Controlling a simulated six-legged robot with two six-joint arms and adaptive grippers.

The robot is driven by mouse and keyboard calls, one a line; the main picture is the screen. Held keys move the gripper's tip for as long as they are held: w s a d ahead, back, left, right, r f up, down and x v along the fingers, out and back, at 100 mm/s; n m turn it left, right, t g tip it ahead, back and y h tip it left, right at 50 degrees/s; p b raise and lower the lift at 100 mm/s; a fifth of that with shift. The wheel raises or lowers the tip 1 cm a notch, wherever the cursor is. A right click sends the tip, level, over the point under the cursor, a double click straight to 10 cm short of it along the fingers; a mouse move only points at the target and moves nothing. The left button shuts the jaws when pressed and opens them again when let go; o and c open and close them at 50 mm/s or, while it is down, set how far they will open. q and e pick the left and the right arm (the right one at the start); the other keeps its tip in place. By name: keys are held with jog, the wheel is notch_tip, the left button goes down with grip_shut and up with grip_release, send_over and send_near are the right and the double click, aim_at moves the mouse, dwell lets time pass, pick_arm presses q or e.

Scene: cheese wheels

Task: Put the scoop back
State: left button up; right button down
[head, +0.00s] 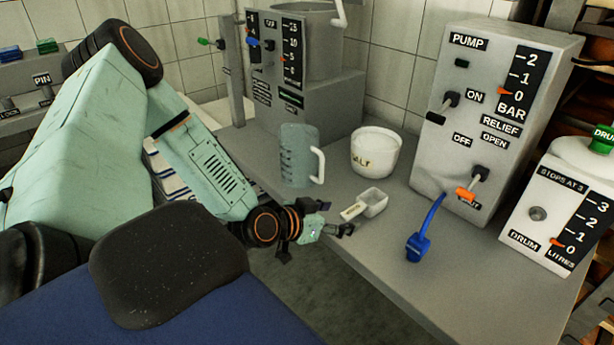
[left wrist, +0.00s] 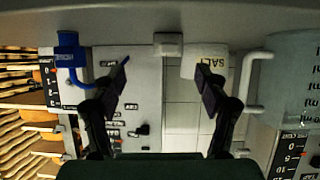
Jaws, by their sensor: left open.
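A small pale scoop (head: 373,202) lies on the grey bench near its front edge, its handle toward my left gripper. It also shows end-on in the left wrist view (left wrist: 168,44), between and beyond the fingers. A white tub marked SALT (head: 375,154) stands upright just behind the scoop; in the left wrist view the tub (left wrist: 204,61) appears upside down. What is inside the tub is hard to tell. My left gripper (head: 334,219) is open and empty at the bench's front edge, just left of the scoop handle and apart from it. My right gripper is not in view.
A grey-green measuring jug (head: 297,158) with a white handle stands left of the tub. A blue tool (head: 419,242) lies right of the scoop. The pump box (head: 490,110) and drum box (head: 556,215) stand at the right. The bench front (head: 455,285) is clear.

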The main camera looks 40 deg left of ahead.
pick_arm(q)
jog(key=s+d+f+g, duration=0.1)
jog(key=d+f, duration=0.1)
jog(key=s+d+f+g, duration=0.1)
jog(key=s+d+f, duration=0.1)
jog(key=s+d+f+g+h, duration=0.1)
jog(key=s+d+g, duration=0.1)
jog(key=shift+d+f, duration=0.3)
jog(key=shift+f, duration=0.1)
jog(key=s+d+f+g, duration=0.2)
jog(key=s+f+g, duration=0.1)
jog(key=s, duration=0.5)
jog(key=s+d+f+n+g+y, duration=0.1)
jog(key=s+d+f+g, duration=0.1)
jog(key=s, duration=0.6)
jog(key=s+d+f+g+y, duration=0.1)
jog(key=s+d+f+g, duration=0.1)
jog(key=s, duration=0.5)
jog(key=shift+s+d+f+g, duration=0.25)
jog(key=shift+s+f+g, duration=0.15)
jog(key=shift+f+g, duration=0.55)
jog(key=shift+r+n, duration=0.1)
jog(key=shift+n, duration=0.2)
